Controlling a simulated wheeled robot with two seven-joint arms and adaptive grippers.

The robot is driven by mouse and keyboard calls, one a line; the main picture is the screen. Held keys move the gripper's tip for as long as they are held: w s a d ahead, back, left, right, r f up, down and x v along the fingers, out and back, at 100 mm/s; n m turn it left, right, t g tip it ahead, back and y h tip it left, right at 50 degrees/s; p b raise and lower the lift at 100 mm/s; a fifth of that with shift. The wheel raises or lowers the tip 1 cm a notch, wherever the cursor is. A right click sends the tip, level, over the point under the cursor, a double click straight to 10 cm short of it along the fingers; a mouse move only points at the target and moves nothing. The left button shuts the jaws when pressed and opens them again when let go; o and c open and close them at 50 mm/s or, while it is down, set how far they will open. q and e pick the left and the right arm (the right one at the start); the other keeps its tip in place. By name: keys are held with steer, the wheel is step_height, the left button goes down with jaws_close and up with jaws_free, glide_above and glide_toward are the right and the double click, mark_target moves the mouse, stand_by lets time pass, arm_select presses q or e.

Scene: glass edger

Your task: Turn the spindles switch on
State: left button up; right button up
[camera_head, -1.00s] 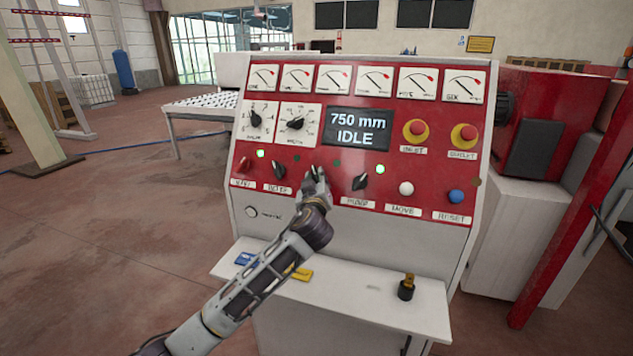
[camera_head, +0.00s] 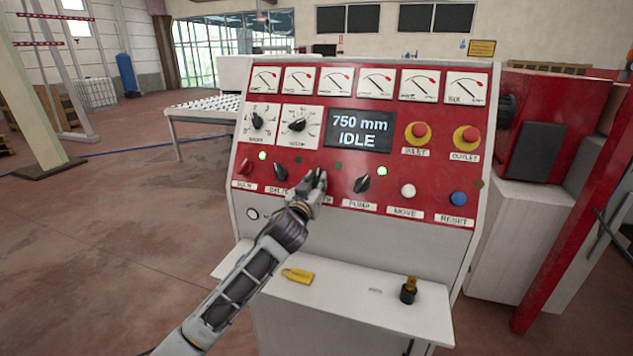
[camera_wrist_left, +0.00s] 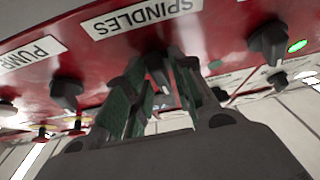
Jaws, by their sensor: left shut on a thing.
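The spindles switch is a small dark rotary knob on the red console panel (camera_head: 405,180), between the belts switch (camera_head: 280,172) and the pump switch (camera_head: 362,184). My left gripper (camera_head: 317,181) is at this knob and covers most of it and its label in the head view. In the left wrist view the knob (camera_wrist_left: 158,76) sits between the two fingers, beneath the upside-down SPINDLES label (camera_wrist_left: 145,19). The left gripper is shut on it. The small lamps on either side of the knob look dark. My right gripper is not in view.
The display (camera_head: 359,130) reads 750 mm IDLE. Lit lamps show left of the belts switch (camera_head: 262,156) and right of the pump switch (camera_head: 382,171).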

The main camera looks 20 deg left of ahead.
arm_select(q)
steer(key=shift+a+r+m+h+p, duration=0.15)
steer(key=shift+m+h+p, duration=0.3)
steer(key=shift+m, duration=0.35)
steer(key=shift+a+r+m+h+p, duration=0.1)
steer(key=shift+r+m+h+p, duration=0.1)
steer(key=shift+m+h+p, duration=0.45)
steer(key=shift+a+r+m+h+p, duration=0.15)
steer(key=shift+m+h, duration=0.25)
steer(key=shift+m, duration=0.55)
steer(key=shift+w+a+m+g+h, duration=0.1)
steer(key=shift+m+g+h, duration=0.2)
steer(key=shift+m+h, duration=0.5)
steer(key=shift+m+g+p, duration=0.3)
steer(key=shift+m, duration=0.7)
steer(key=shift+r+m+h, duration=0.1)
steer(key=shift+m+h, duration=0.4)
jaws_close()
steer(key=o, duration=0.7)
jaws_free()
steer(key=shift+a, duration=0.1)
steer(key=shift+o, duration=0.4)
steer(key=shift+w+d+f, duration=0.15)
steer(key=shift+d+f, duration=0.05)
steer(key=shift+f, duration=0.15)
steer(key=shift+d, duration=0.1)
steer(key=shift+f, duration=0.15)
